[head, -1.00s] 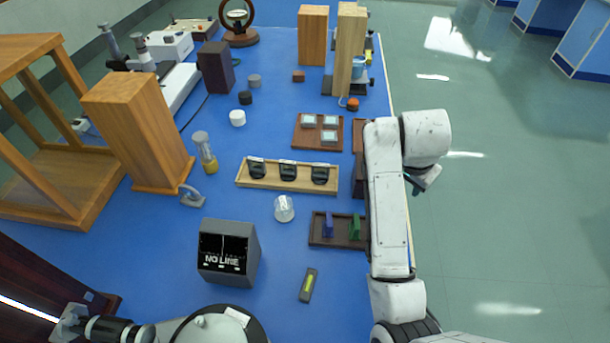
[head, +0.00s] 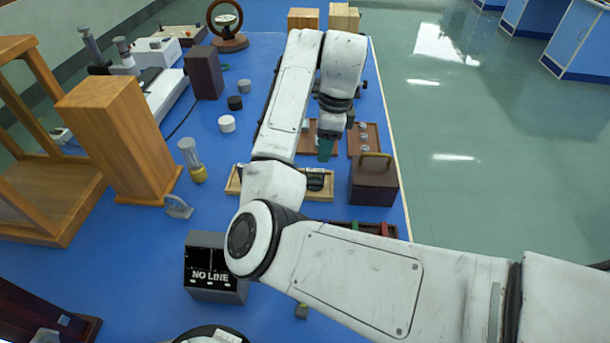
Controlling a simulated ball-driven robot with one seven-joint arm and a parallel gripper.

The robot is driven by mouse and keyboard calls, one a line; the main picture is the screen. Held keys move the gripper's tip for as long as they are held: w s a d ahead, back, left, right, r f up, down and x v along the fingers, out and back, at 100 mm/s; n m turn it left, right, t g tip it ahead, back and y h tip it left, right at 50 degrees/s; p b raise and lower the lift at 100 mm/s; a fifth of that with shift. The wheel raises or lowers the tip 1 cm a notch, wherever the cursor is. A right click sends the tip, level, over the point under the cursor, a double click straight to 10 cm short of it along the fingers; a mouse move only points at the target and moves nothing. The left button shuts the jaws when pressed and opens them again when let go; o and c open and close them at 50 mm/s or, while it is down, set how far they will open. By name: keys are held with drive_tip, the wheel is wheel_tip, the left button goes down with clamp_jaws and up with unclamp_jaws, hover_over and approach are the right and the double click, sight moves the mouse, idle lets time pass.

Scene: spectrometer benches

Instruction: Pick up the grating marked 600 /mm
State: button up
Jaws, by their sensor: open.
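My gripper (head: 326,154) hangs pointing down from my arm, with its teal fingers over the right part of a brown tray (head: 305,143). I see nothing held between the fingers. My arm hides most of this tray, which held several small square pale-faced pieces in the earlier view. A light wooden rack (head: 320,196) in front of the gripper holds black pieces with small white labels; my arm covers part of it. No 600 /mm marking is readable, so I cannot tell which piece is that grating.
A brown tray with small round pieces (head: 363,138) lies right of the gripper. A dark box with a handle (head: 373,182) stands near the right bench edge. The display box reading NO LINE (head: 212,272) and a tall wooden block (head: 125,140) stand left.

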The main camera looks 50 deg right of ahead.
sight(316, 170)
drive_tip(key=f+b, duration=0.1)
drive_tip(key=f, duration=0.1)
drive_tip(key=w+f, duration=0.1)
drive_tip(key=f, duration=0.2)
drive_tip(key=shift+w+a+f+b, duration=0.1)
drive_tip(key=shift+w+f+b, duration=0.05)
drive_tip(key=shift+b, duration=0.2)
drive_tip(key=shift+w+a+f, duration=0.15)
drive_tip(key=shift+f, duration=1.25)
drive_tip(key=shift+w+a+f, duration=0.15)
drive_tip(key=shift+f, duration=1.2)
drive_tip(key=shift+c, duration=0.2)
clamp_jaws()
